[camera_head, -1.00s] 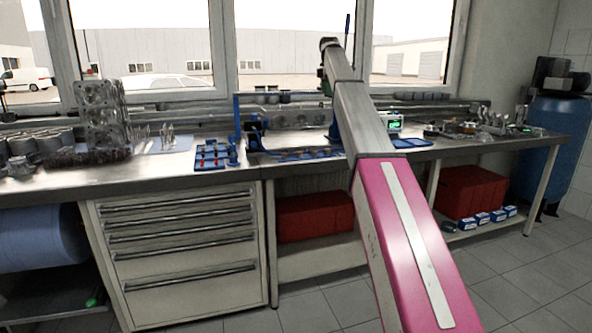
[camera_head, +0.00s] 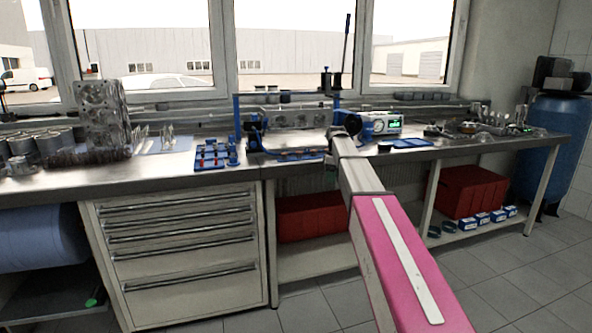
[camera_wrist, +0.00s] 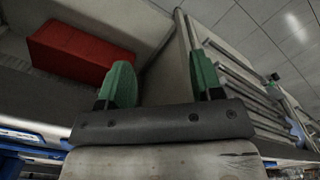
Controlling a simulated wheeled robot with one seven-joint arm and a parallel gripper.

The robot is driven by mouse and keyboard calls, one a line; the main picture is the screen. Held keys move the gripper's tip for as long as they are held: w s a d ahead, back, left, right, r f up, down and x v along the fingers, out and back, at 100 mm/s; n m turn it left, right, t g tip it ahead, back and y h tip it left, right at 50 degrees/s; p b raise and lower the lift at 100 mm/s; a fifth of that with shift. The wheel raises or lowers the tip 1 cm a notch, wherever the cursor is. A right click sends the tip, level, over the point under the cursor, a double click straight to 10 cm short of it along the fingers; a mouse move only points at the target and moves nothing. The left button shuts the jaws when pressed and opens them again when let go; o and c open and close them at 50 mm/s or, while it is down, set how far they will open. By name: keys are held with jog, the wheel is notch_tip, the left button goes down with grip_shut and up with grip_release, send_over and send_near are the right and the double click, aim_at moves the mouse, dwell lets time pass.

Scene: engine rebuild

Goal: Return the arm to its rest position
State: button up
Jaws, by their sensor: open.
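My pink and grey arm reaches forward from the lower right in the head view, its far end close to the front edge of the workbench (camera_head: 190,173). My gripper shows in the wrist view with two green fingers (camera_wrist: 160,84) spread wide apart. It is open and nothing is between the fingers. In the head view the fingers are mostly hidden behind my arm.
A drawer cabinet (camera_head: 180,255) and red boxes (camera_head: 315,217) are below. Tiled floor is clear in front.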

jog(key=s+d+f+m, duration=0.1)
jog(key=s+f+m, duration=0.5)
jog(key=s+f, duration=0.8)
jog(key=s+d+f+m, duration=0.2)
jog(key=s+f+m, duration=0.3)
jog(key=s+f, duration=1)
jog(key=s, duration=0.6)
jog(key=shift+f+m, duration=0.25)
jog(key=shift+m, duration=0.15)
